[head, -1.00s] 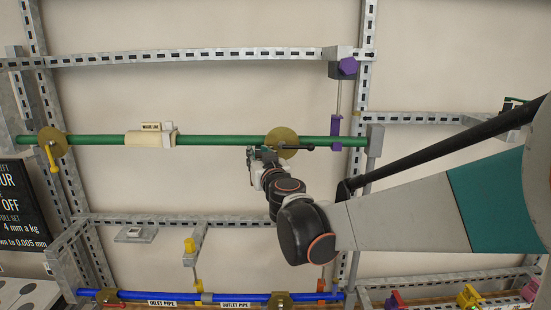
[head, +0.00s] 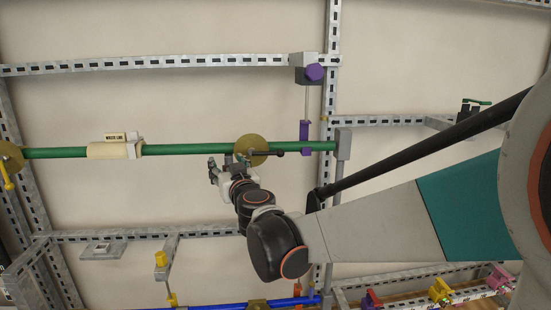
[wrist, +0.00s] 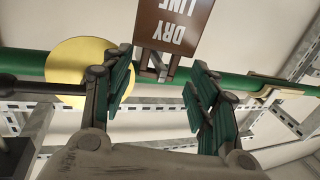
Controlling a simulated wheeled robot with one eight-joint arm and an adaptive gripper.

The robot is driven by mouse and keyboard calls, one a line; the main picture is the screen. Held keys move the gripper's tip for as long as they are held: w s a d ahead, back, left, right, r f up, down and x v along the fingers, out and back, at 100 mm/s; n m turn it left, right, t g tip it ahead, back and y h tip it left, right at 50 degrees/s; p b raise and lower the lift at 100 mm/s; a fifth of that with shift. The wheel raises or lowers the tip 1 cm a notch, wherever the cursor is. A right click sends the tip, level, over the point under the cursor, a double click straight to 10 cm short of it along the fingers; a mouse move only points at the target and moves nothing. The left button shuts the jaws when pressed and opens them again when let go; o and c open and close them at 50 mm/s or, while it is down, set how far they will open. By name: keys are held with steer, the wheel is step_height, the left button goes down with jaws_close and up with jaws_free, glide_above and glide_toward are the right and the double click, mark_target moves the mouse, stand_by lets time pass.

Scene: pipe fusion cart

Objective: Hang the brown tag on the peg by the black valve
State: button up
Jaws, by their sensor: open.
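The brown tag (wrist: 172,22), lettered DRY LINE, appears upside down at the top of the wrist view. Its grey fitting (wrist: 158,68) lies between the fingers of my gripper (wrist: 158,60), with gaps at both sides. The gripper is open. In the head view my gripper (head: 227,164) is just below the green pipe, left of the black valve handle (head: 268,153) and its brass disc (head: 246,143). The wrist view shows the disc (wrist: 75,72) and black handle (wrist: 25,87) at left. I cannot make out the tag in the head view or whether it rests on a peg.
The green pipe (head: 65,153) runs across behind my gripper, with a cream sleeve and its WASTE LINE plate (head: 114,138) to the left. A purple valve (head: 304,137) is to the right. Metal rails (head: 150,65) frame the wall. A yellow-handled valve (head: 161,259) stands lower down.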

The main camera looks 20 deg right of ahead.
steer(key=s+a+p, duration=0.1)
steer(key=s+a, duration=0.1)
steer(key=s, duration=0.6)
steer(key=shift+a, duration=0.25)
stand_by(0.6)
steer(key=s+a+f+n+g+y+b, duration=0.1)
steer(key=s+a+f+y+b, duration=0.1)
steer(key=s+f+b, duration=0.4)
steer(key=s+a+f+n+g+y+b, duration=0.1)
steer(key=a+f+n+g+y+b, duration=0.1)
steer(key=f+b, duration=0.75)
steer(key=s+a+f+n+g+y+b, duration=0.1)
steer(key=s+a+f+y+b, duration=0.2)
steer(key=f+b, duration=0.5)
steer(key=s+d+f+m+g+h+b, duration=0.1)
steer(key=s+d+f+g+h+b, duration=0.1)
steer(key=f, duration=0.7)
steer(key=s+d+f+m+g+h+b, duration=0.1)
steer(key=s+d+f+g+h+b, duration=0.1)
steer(key=s+d+f+b, duration=0.2)
steer(key=s+d+f+m+g+h+b, duration=0.1)
steer(key=s+f+b, duration=0.6)
steer(key=f, duration=0.8)
steer(key=s+d+g+h, duration=0.1)
steer(key=s+d+g, duration=0.1)
steer(key=shift+d+f, duration=0.4)
